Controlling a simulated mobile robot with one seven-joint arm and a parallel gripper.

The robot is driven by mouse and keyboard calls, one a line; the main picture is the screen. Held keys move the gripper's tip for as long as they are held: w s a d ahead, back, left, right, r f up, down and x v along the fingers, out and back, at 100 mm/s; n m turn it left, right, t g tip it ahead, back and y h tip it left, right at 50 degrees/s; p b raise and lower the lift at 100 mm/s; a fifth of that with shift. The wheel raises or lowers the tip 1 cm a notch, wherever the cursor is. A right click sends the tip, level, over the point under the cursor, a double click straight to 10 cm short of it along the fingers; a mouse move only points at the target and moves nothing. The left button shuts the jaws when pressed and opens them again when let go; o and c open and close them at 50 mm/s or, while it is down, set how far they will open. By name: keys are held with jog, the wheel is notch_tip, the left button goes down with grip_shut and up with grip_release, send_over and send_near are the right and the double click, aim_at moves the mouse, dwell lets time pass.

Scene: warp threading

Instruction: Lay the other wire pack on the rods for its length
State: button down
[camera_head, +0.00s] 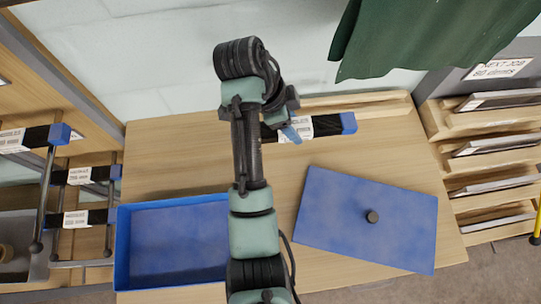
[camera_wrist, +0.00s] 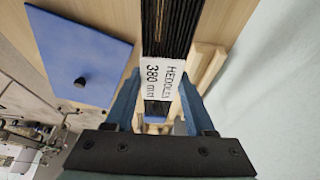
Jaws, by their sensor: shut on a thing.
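A dark wire pack (camera_head: 325,125) with a white label and a blue end lies across my gripper (camera_head: 288,131) near the back of the table. In the wrist view the pack (camera_wrist: 170,30) runs between the blue fingers of my gripper (camera_wrist: 157,88), which is shut on it. Its label reads "HEDDLES 380 mm". My arm hides its left end in the head view, and I cannot tell whether it touches the table. At the left, rods (camera_head: 46,190) stand with labelled dark packs (camera_head: 38,136) at several heights; their labels are too small to read surely.
An open, empty-looking blue box (camera_head: 170,250) stands at the table's front left. A blue lid (camera_head: 330,215) with a dark knob lies to the right. A wooden rack (camera_head: 480,150) stands beyond the table's right edge. Green cloth (camera_head: 425,35) hangs at top right.

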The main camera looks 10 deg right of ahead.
send_over(296, 150)
jog(key=a, duration=0.2)
jog(key=f, duration=0.5)
jog(key=shift+d+f, duration=0.15)
jog(key=shift+d, duration=0.1)
jog(key=shift+f+p, duration=0.35)
jog(key=shift+f, duration=1.65)
jog(key=shift+f, duration=0.1)
jog(key=shift+c, duration=1.3)
grip_release()
